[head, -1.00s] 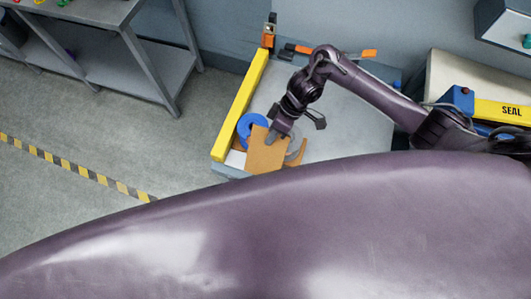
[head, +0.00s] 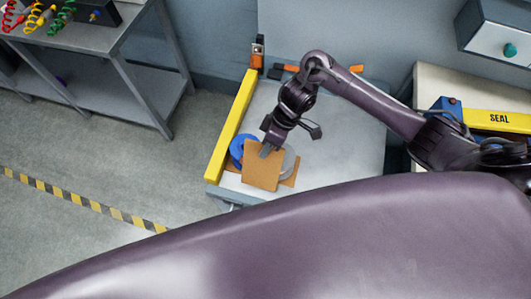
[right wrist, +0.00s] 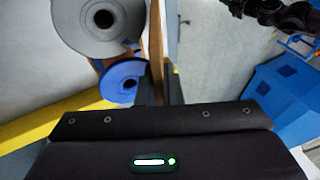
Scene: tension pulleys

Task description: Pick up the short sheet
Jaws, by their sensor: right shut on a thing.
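A brown square sheet (head: 262,170) is in the jaws of my right gripper (head: 266,151), held by its upper edge over the front left of the grey worktable (head: 340,140). In the right wrist view the sheet (right wrist: 157,45) shows edge-on, standing up between the fingers (right wrist: 158,92). Another brown piece (head: 291,180) shows partly behind the held sheet; its full shape is hidden. My left gripper is not in view.
A blue spool (head: 237,147) and a grey spool (head: 289,160) are beside and behind the sheet. A yellow rail (head: 231,128) edges the table's left. A yellow SEAL bar (head: 497,118) is at the right. The table's middle is clear.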

